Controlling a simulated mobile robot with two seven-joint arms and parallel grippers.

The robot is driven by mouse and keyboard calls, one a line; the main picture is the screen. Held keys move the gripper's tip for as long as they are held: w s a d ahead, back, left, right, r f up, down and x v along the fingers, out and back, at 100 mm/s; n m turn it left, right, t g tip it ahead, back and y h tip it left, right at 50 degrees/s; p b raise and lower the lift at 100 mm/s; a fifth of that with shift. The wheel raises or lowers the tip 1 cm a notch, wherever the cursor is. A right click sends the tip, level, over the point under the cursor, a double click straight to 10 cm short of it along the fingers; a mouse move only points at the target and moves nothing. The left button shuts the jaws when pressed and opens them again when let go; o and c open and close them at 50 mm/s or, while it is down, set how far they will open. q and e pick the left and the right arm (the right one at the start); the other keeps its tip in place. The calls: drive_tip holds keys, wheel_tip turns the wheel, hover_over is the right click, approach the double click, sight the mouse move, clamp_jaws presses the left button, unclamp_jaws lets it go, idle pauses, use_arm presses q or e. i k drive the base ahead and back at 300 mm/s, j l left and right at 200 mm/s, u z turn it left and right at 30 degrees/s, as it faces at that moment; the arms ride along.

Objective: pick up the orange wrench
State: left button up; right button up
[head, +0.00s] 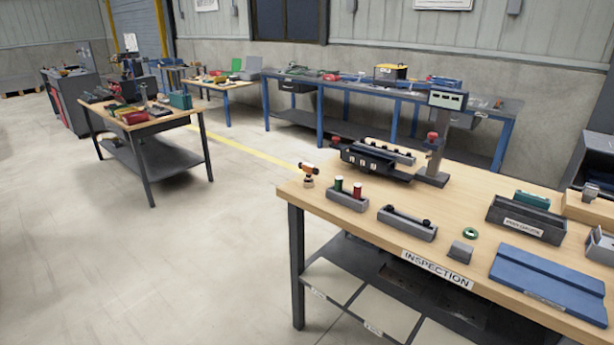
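I cannot make out a clear orange wrench in the head view. A small orange and dark object (309,171) stands on a small base at the left corner of the inspection table (455,207); it is too small to tell what it is. Small red, yellow and dark items lie on the wooden-topped table (112,124) at the left, too small to name. Neither of my grippers is in view.
The inspection table holds grey trays (407,223), red and green cylinders (357,188), a blue mat (550,283) and a display post (438,140). A long blue-legged bench (345,86) lines the wall. Open floor (190,260) lies at the left.

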sight(308, 182)
drive_tip(key=z, duration=1.8)
drive_tip(key=u, duration=1.8)
drive_tip(key=i+j+u, duration=0.1)
drive_tip(key=i+j, duration=0.15)
drive_tip(key=i, duration=0.2)
drive_tip(key=i+j+u, duration=0.1)
drive_tip(key=i+j, duration=0.15)
drive_tip(key=i, duration=0.15)
drive_tip(key=i+j, duration=0.15)
drive_tip(key=i, duration=0.3)
drive_tip(key=j+u, duration=0.05)
